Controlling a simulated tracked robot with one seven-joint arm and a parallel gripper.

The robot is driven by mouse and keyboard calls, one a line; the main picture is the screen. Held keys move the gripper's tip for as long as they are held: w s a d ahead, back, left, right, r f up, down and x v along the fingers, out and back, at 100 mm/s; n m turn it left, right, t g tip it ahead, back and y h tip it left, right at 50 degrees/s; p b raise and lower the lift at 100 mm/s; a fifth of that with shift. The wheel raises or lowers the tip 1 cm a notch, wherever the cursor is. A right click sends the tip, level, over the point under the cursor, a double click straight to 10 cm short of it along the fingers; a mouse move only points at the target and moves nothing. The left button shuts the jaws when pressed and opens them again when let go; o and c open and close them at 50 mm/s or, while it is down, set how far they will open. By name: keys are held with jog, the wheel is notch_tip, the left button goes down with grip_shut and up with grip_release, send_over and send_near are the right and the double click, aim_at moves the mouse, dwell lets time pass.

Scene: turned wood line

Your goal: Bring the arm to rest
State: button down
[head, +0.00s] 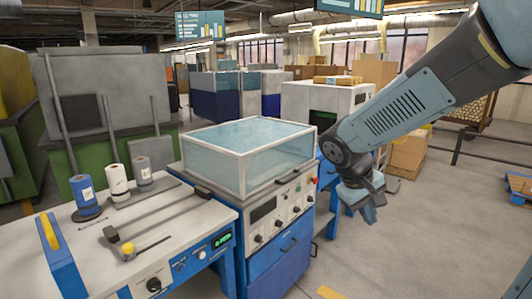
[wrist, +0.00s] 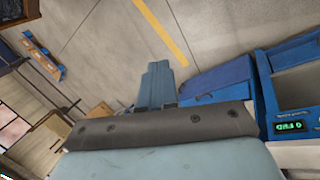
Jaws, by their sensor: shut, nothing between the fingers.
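My gripper (head: 370,212) hangs at the end of my arm on the right of the head view. It points down over the floor, to the right of the blue cabinet with the clear glass cover. The blue fingers also show in the wrist view (wrist: 157,80), where they lie together with nothing between them. The gripper is shut and empty, apart from any object.
A bench (head: 130,226) with several spools stands at the left. The blue cabinet (head: 270,268) with its glass cover (head: 245,155) stands beside it. Cardboard boxes (head: 408,150) stand behind my arm.

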jog(key=s+r+m+t+y, duration=0.3)
jog(key=s+r+t+y, duration=0.1)
jog(key=s+r, duration=0.5)
jog(key=shift+s+a+r+y, duration=0.3)
jog(key=shift+s+y, duration=0.1)
jog(key=shift+s, duration=0.75)
